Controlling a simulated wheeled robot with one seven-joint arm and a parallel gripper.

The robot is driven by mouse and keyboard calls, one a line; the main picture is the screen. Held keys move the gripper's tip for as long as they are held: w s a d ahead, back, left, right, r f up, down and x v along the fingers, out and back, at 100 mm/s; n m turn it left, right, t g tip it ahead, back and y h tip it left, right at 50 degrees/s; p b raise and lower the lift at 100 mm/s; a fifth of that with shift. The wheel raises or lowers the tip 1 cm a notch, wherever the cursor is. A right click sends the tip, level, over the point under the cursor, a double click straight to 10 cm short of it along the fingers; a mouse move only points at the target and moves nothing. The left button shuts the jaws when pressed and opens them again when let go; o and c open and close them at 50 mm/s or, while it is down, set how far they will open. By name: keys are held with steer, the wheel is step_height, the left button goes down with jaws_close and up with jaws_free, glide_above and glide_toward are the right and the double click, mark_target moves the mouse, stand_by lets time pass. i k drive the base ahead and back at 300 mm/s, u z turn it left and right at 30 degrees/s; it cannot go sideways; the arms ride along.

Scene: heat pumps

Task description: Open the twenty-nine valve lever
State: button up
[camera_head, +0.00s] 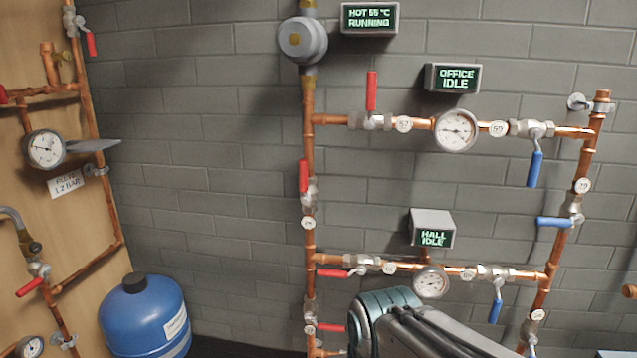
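A round tag on the right vertical copper pipe (583,185) seems to read 29, though its small print is hard to be sure of. Just below it is a valve with a blue lever (555,222). This lever lies roughly horizontal, across its pipe, pointing left. On the left vertical pipe, another valve has a red lever (303,176) standing upright along the pipe; the tag below it (308,223) is too small to read surely. Part of my arm shows at the bottom centre, in front of the lower pipes; no gripper fingers show.
The upper pipe carries a raised red lever (371,91), a gauge (456,130) and a hanging blue lever (535,169). The lower pipe has a red lever (334,272), a gauge (431,282) and a blue lever (495,308). A blue tank (145,318) stands lower left.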

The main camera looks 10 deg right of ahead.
mark_target(579, 218)
steer(key=z, duration=1.6)
steer(key=k, duration=0.5)
steer(key=u, duration=1.85)
steer(key=i, duration=1.25)
steer(key=z, duration=2.3)
